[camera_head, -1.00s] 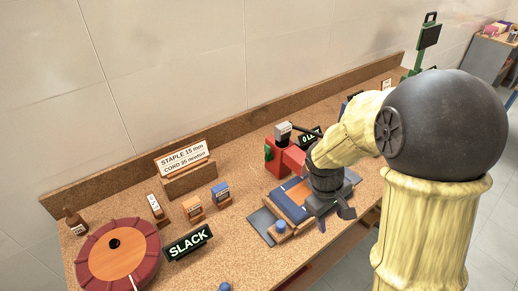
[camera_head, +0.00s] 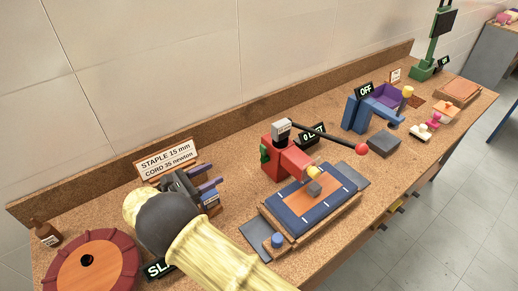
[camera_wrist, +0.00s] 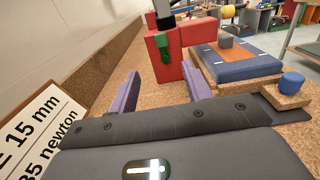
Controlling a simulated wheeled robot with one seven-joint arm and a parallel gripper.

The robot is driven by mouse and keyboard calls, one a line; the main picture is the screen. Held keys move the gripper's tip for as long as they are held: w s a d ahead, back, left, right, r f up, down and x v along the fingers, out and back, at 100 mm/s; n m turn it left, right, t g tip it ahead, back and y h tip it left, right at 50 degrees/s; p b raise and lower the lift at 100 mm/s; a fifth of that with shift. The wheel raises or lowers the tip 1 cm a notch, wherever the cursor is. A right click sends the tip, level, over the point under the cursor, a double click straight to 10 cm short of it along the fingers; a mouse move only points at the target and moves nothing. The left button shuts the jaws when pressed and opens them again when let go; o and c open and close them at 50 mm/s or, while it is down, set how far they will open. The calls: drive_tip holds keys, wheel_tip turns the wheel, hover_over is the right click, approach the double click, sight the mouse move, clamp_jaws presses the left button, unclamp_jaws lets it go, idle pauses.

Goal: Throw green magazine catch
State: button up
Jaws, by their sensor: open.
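The green magazine catch (camera_head: 264,152) is a small green piece on the left side of the red stapling machine (camera_head: 284,160). In the wrist view the green catch (camera_wrist: 163,47) shows on the near face of the red body (camera_wrist: 172,64). My gripper (camera_head: 216,173) is open and empty, its two purple-grey fingers pointing right toward the machine from near the white sign. In the wrist view the open fingers (camera_wrist: 160,74) lie to either side below the catch, with a gap between them and the machine. The catch is not touched.
The "STAPLE 15 mm" sign (camera_head: 167,160) stands close behind my gripper. A blue-and-orange pad (camera_head: 312,205) lies before the machine; a black lever with a red knob (camera_head: 362,149) reaches right. My arm partly hides the SLACK sign (camera_head: 158,271) and small blocks. A round red-rimmed disc (camera_head: 125,250) sits left.

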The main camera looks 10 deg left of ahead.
sight(262, 149)
idle(0.3)
drive_tip(key=shift+w+d, duration=0.2)
drive_tip(key=shift+w, duration=0.1)
drive_tip(key=p+x, duration=0.3)
drive_tip(key=x, duration=1.3)
drive_tip(key=shift+w+d+p, duration=0.15)
drive_tip(key=shift+d+p, duration=0.15)
drive_tip(key=shift+p, duration=0.05)
drive_tip(key=c, duration=1)
